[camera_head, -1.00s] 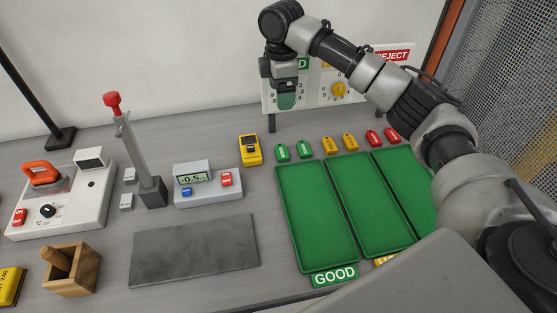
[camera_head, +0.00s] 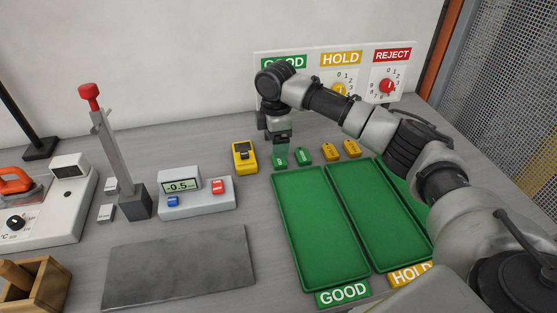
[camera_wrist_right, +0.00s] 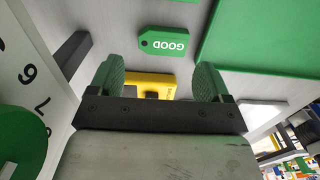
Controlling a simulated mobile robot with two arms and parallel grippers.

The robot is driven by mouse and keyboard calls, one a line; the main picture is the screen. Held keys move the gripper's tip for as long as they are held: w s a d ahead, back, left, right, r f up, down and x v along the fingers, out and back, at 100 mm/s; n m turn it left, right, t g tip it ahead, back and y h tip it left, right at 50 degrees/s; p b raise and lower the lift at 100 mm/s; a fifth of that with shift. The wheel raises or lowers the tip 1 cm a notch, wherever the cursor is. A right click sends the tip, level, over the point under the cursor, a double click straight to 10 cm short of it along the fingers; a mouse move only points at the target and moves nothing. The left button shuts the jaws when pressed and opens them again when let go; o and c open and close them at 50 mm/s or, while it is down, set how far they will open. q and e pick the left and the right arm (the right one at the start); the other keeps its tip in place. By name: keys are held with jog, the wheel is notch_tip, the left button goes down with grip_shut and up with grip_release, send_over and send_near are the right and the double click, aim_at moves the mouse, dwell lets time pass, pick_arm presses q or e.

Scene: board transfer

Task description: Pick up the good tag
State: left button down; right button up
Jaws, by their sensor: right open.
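My left gripper is not in view.
Yellow tags (camera_head: 343,149) lie to the right. The GOOD/HOLD/REJECT dial board (camera_head: 309,79) stands close behind my right gripper. A yellow device (camera_head: 244,156) is just left of it. A scale (camera_head: 196,197) and a grey mat (camera_head: 180,266) are further left.

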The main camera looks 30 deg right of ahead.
jog(key=f, duration=0.5)
jog(key=shift+s+d+f+p, duration=0.1)
jog(key=shift+s+d+p, duration=0.15)
jog(key=shift+p, duration=0.15)
jog(key=shift+a, duration=0.1)
jog(key=shift+c, duration=0.3)
jog(key=c, duration=0.6)
jog(key=shift+c, duration=0.2)
